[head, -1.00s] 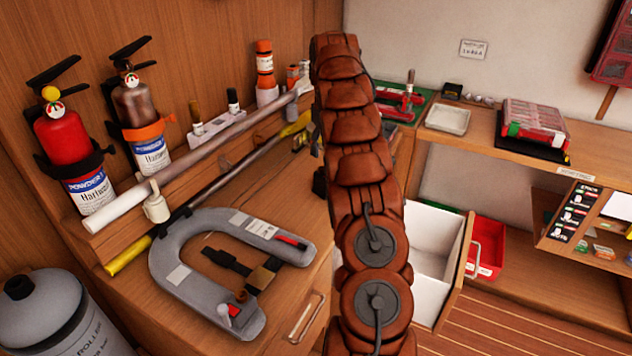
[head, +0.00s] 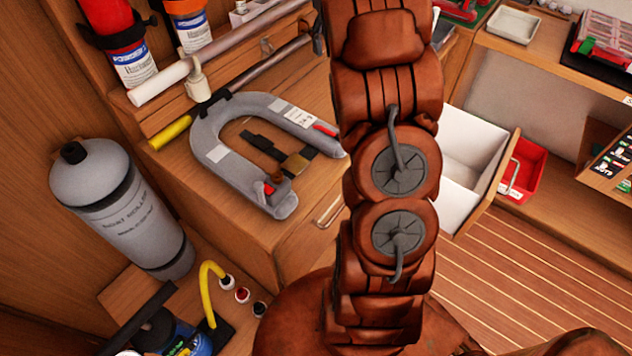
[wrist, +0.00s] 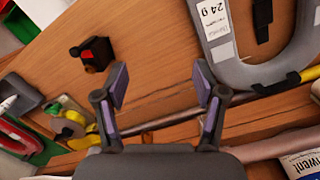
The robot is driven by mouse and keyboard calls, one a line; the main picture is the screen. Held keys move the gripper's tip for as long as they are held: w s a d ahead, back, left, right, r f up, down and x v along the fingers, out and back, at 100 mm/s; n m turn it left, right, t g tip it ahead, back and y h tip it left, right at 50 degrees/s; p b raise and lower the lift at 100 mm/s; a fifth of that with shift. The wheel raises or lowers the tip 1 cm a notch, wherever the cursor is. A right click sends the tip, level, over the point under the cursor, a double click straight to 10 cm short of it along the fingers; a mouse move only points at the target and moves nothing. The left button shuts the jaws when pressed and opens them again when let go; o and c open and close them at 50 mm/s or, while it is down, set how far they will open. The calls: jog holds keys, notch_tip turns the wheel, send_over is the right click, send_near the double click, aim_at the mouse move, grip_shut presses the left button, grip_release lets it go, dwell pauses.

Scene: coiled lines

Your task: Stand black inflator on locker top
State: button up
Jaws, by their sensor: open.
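In the wrist view, a small black piece with a red part (wrist: 93,52), which looks like the black inflator, rests on the wooden locker top (wrist: 145,40). I cannot tell whether it is upright or on its side. My gripper (wrist: 160,84) is open and empty, and the black piece is beyond its left finger, apart from it. In the head view, my arm hides that piece and the gripper. The locker top also shows there (head: 310,195), with a grey horseshoe-shaped lifejacket (head: 209,135) lying on it.
A boat hook with a yellow end (head: 170,132) and a white tube (head: 160,82) lie along the locker's back. A grey cylinder (head: 120,205) stands at left. An open white drawer (head: 470,185) and red bin (head: 525,172) are right of my arm. Bare wood surrounds the black piece.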

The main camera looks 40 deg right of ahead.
jog(key=s+a, duration=1.5)
jog(key=a, duration=0.5)
jog(key=s+a+f+n, duration=0.1)
jog(key=s+a+f, duration=0.3)
jog(key=s, duration=0.4)
jog(key=s+a+f+n+g, duration=0.1)
jog(key=s+a+f, duration=0.2)
jog(key=s, duration=0.5)
jog(key=shift+s+a+f, duration=0.3)
jog(key=shift+a+f, duration=0.1)
jog(key=shift+a, duration=0.4)
